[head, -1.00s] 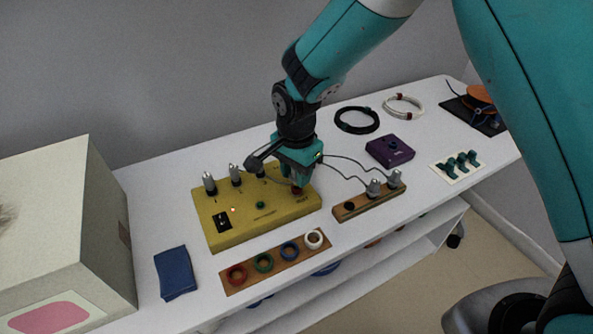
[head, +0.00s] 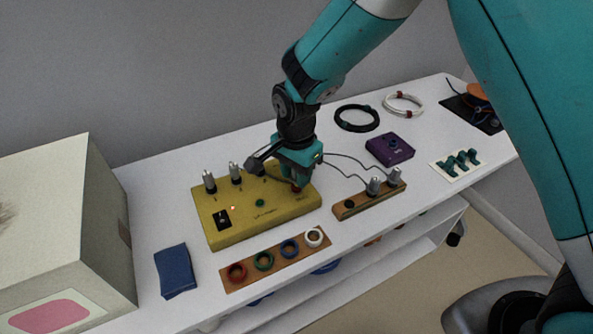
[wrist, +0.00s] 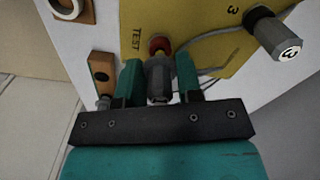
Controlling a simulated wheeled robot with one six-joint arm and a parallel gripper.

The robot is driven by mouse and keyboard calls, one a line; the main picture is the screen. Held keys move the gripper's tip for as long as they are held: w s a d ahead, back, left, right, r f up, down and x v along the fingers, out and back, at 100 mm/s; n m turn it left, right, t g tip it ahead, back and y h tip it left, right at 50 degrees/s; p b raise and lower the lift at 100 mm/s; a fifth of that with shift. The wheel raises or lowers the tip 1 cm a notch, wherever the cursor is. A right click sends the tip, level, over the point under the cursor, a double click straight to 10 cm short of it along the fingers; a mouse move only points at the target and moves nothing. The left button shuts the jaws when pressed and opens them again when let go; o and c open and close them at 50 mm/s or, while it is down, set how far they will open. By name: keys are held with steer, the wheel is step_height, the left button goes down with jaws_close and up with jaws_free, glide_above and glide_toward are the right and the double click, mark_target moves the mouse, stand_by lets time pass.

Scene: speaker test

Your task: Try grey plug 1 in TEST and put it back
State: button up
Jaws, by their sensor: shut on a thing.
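My gripper (wrist: 158,82) is shut on a grey plug (wrist: 158,76), with one teal finger on each side of it. In the head view my gripper (head: 296,180) is low over the right end of the yellow test box (head: 225,238). The plug's front end is at the red-ringed TEST socket (wrist: 159,43); I cannot tell how deep it sits. The number on the held plug is not visible. A wooden rack (head: 358,209) holds two grey plugs (head: 374,187) (head: 395,176), and its left hole (head: 350,204) is empty.
Other grey plugs (head: 209,182) (head: 235,174) stand along the box's back edge; one (wrist: 285,46) reads 3. Thin cables run right of my gripper. A ring board (head: 263,278) lies in front, a purple box (head: 390,150) behind right, a large carton (head: 60,215) left.

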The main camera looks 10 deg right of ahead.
steer(key=shift+f, duration=0.55)
steer(key=o, duration=1)
steer(key=shift+r+p, duration=2.9)
steer(key=shift+r, duration=0.9)
steer(key=s+d+r+n+y, duration=0.1)
steer(key=s+d+r+n, duration=0.1)
steer(key=s+r+n, duration=0.3)
steer(key=s+d+r+n+y, duration=0.1)
steer(key=s+d+r+n, duration=0.1)
steer(key=s+r+n, duration=0.4)
steer(key=s+d+r+n+y, duration=0.2)
steer(key=s+r+n, duration=0.4)
steer(key=s, duration=0.6)
steer(key=shift+s+v, duration=0.1)
steer(key=shift+v, duration=0.6)
steer(key=shift+s+v, duration=0.15)
steer(key=shift+v, duration=0.6)
